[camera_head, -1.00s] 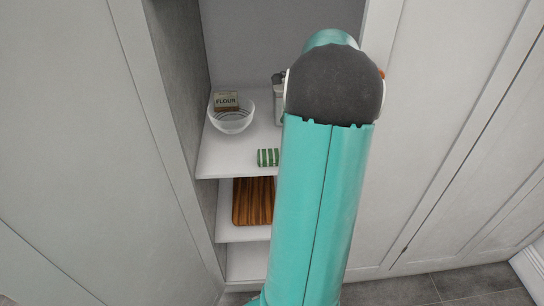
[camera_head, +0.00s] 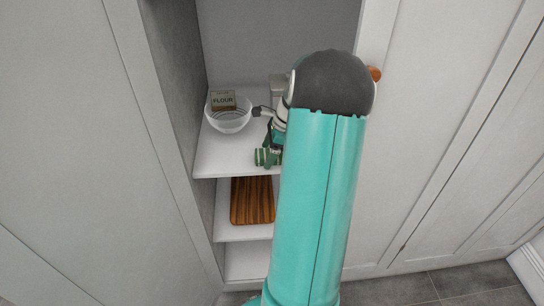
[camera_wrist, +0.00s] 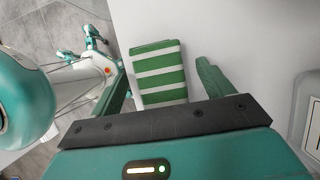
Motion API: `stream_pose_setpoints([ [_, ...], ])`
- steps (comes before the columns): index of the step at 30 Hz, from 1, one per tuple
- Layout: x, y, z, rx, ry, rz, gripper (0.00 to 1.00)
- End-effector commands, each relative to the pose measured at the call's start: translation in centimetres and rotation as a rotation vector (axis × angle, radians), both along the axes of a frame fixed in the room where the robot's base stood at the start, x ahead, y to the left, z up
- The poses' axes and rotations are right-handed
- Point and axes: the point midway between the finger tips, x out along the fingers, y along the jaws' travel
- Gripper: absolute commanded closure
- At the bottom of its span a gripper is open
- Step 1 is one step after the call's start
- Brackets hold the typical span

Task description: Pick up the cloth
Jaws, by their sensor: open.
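The cloth (camera_wrist: 158,72) is a folded green-and-white striped piece lying on the white shelf, near its edge, in the wrist view. My gripper (camera_wrist: 162,64) is open, with one green finger on each side of the cloth. The left finger is close to the cloth's side; a gap shows between the cloth and the right finger. I cannot tell whether either finger touches it. In the head view my gripper (camera_head: 272,148) is at the front of the upper shelf and covers much of the cloth.
A glass bowl (camera_head: 229,118) stands on the upper shelf (camera_head: 215,158), left of my gripper, with a flour box (camera_head: 223,99) by it. A striped wooden board (camera_head: 252,201) lies on the shelf below. A grey container (camera_wrist: 309,120) is at the right in the wrist view.

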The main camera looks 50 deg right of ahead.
Motion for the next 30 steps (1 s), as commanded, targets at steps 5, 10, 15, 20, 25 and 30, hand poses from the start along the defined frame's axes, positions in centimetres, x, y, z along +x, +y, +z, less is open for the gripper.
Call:
stream_pose_setpoints([
  [5,-0.01,-0.01,0.04,0.000,0.000,0.000,0.20],
  [10,0.01,0.02,-0.11,0.000,0.000,0.000,0.20],
  [15,-0.02,0.01,-0.35,0.002,0.000,-0.001,0.20],
  [20,-0.02,0.00,-0.45,0.001,0.000,-0.001,0.20],
  [25,-0.02,-0.01,-0.44,0.000,0.000,0.000,0.20],
  [30,-0.02,0.00,-0.43,0.000,0.000,0.000,0.51],
])
